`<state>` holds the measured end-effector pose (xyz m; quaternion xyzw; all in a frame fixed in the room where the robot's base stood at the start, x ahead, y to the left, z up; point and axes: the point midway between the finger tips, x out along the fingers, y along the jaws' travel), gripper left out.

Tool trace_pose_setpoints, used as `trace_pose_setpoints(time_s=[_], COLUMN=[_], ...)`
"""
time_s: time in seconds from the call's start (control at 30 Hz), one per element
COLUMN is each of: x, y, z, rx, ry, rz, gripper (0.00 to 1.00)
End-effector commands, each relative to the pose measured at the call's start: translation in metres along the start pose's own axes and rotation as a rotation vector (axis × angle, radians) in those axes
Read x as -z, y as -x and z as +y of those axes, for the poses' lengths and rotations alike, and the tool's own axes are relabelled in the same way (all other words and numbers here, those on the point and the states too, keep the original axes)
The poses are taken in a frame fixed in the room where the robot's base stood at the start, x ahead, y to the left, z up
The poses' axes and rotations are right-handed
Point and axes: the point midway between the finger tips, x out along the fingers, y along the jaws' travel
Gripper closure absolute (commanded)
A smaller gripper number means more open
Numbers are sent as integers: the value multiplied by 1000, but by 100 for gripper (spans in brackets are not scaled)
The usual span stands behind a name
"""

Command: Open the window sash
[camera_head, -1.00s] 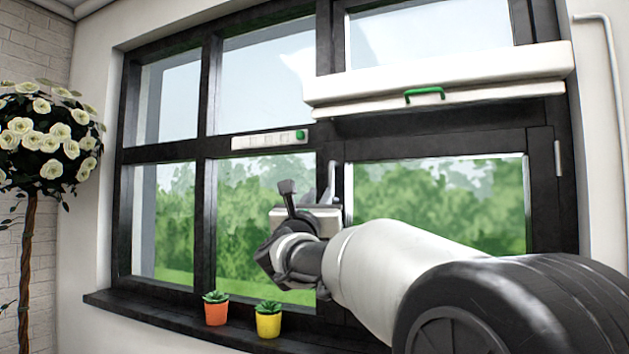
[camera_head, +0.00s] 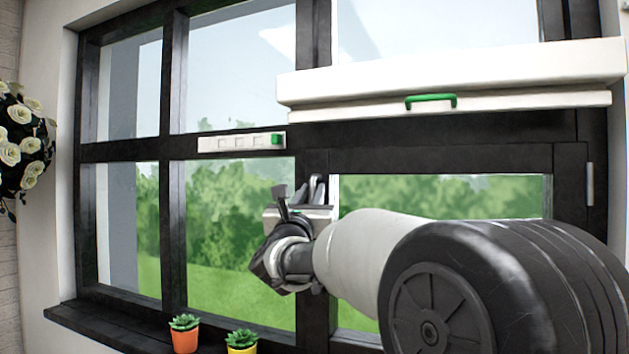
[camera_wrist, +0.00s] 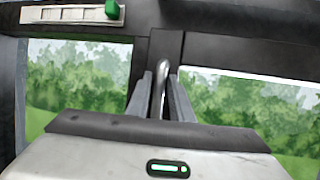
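The window sash (camera_head: 440,160) is the dark-framed lower right pane, hinged on its right side. It looks closed, flush with the frame. Its metal handle (camera_head: 317,188) stands upright at the sash's left edge and also shows in the wrist view (camera_wrist: 160,84). My gripper (camera_head: 290,196) is in front of the window by the handle. In the wrist view, my two grey fingers (camera_wrist: 160,92) are apart, one on each side of the handle, with small gaps visible. My gripper body hides the handle's lower part.
A white blind box with a green pull (camera_head: 431,101) hangs above the sash. A white strip with a green switch (camera_head: 240,142) is on the mullion. Potted succulents in orange (camera_head: 185,337) and yellow (camera_head: 241,345) stand on the sill. A white-flowered plant (camera_head: 22,145) is far left.

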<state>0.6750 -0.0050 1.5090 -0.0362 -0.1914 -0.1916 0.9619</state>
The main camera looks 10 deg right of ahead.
Motion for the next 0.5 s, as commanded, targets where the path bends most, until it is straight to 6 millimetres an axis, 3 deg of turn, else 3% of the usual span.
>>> trace_pose_setpoints(time_s=[0.4,0.5], x=[-2,-2], y=[-1,-1], z=[0,0], rx=[-1,-1], ry=[0,0], rz=[0,0], gripper=[80,95])
